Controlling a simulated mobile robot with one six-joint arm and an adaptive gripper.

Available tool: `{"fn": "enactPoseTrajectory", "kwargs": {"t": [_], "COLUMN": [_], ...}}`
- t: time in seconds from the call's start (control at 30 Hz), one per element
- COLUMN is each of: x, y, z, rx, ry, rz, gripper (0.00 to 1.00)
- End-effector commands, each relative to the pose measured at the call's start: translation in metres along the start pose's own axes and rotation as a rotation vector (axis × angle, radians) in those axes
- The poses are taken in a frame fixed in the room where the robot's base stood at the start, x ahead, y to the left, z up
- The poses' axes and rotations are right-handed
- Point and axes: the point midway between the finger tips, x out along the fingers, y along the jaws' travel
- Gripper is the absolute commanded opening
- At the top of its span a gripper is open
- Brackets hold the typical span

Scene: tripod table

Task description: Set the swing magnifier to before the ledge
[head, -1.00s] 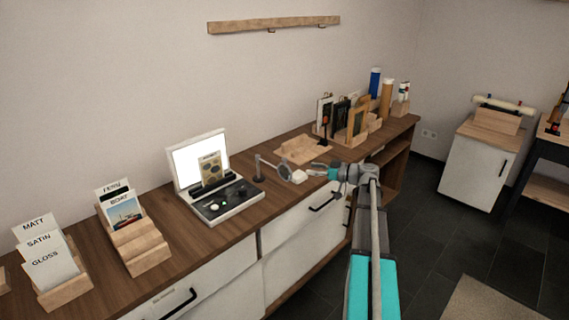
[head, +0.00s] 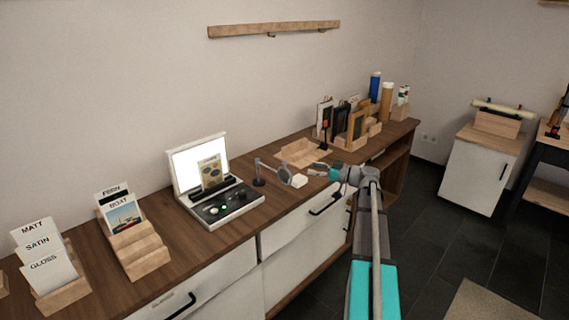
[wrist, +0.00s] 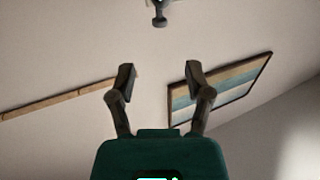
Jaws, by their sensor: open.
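The swing magnifier stands on the counter beside the light panel. Its dark post (head: 259,173) carries a thin arm out to the right, to a round grey lens (head: 285,174). My gripper (head: 318,170) is just right of the lens, open, with a small gap between them in the head view. In the wrist view my two fingers (wrist: 160,74) are spread with nothing between them. A small grey knob-like part (wrist: 160,18) shows at the top there; I cannot tell what it belongs to. A wooden ledge-like tray (head: 318,157) lies behind the lens.
A white block (head: 300,181) lies by the lens. The light panel (head: 226,213) with a card (head: 211,174) is to the left. Wooden card holders (head: 140,256) stand further left. Frames and tubes (head: 386,100) stand at the back right.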

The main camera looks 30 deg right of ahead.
Motion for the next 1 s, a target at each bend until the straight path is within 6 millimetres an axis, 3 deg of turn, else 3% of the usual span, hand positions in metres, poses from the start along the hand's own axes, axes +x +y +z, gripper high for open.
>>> {"fn": "enactPoseTrajectory", "kwargs": {"t": [0.6, 1.0], "x": [0.091, 0.114], "y": [0.000, 0.000], "z": [0.000, 0.000], "rx": [0.000, 0.000], "ry": [0.000, 0.000], "rz": [-0.001, 0.000], "gripper": [0.65, 0.65]}}
